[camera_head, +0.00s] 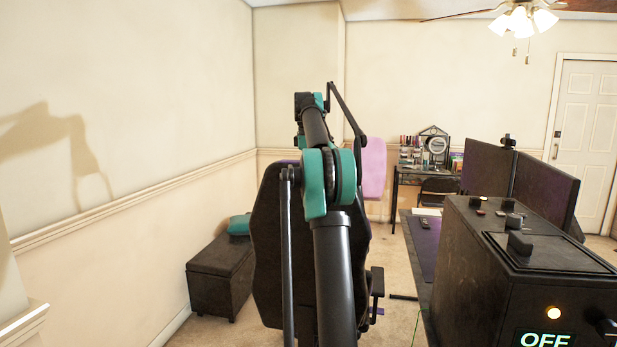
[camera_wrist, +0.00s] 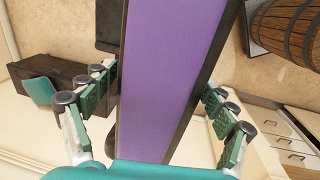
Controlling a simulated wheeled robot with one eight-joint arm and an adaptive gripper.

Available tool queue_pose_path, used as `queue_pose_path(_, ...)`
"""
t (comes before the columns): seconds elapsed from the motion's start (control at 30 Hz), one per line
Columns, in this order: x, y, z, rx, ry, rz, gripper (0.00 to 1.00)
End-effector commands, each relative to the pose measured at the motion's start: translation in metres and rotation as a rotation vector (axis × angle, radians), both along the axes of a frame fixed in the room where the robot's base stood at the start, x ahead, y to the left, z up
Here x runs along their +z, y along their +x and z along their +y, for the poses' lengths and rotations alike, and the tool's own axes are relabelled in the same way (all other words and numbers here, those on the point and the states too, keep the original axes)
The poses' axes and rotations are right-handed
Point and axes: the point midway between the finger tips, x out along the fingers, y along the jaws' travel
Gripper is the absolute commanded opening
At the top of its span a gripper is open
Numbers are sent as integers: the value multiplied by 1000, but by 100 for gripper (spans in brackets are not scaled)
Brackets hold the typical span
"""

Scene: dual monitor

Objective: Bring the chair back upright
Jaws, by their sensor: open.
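The chair (camera_head: 268,255) stands in front of me in the head view, its black backrest facing me and partly hidden by my arm. A black armrest (camera_head: 376,283) shows at its right. How far the backrest leans is hard to tell from behind. In the wrist view a long purple panel with black edges, apparently the chair's backrest (camera_wrist: 168,80), runs between the fingers of my gripper (camera_wrist: 160,88). The fingers are spread on both sides of it, with gaps visible. My gripper is open. The chair's base is mostly hidden.
A dark storage bench (camera_head: 220,275) with a teal cushion (camera_head: 239,224) stands left by the wall. A desk with two monitors (camera_head: 520,185) and a black box marked OFF (camera_head: 520,270) crowd the right. The wrist view shows a wooden barrel (camera_wrist: 290,30) and white drawers (camera_wrist: 285,155).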

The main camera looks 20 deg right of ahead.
Motion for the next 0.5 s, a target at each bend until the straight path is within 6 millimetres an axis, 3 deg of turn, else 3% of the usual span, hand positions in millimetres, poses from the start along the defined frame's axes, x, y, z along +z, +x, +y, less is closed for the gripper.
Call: queue_pose_path(0.5, 59, -4, 3, 0, -1, -1, 85)
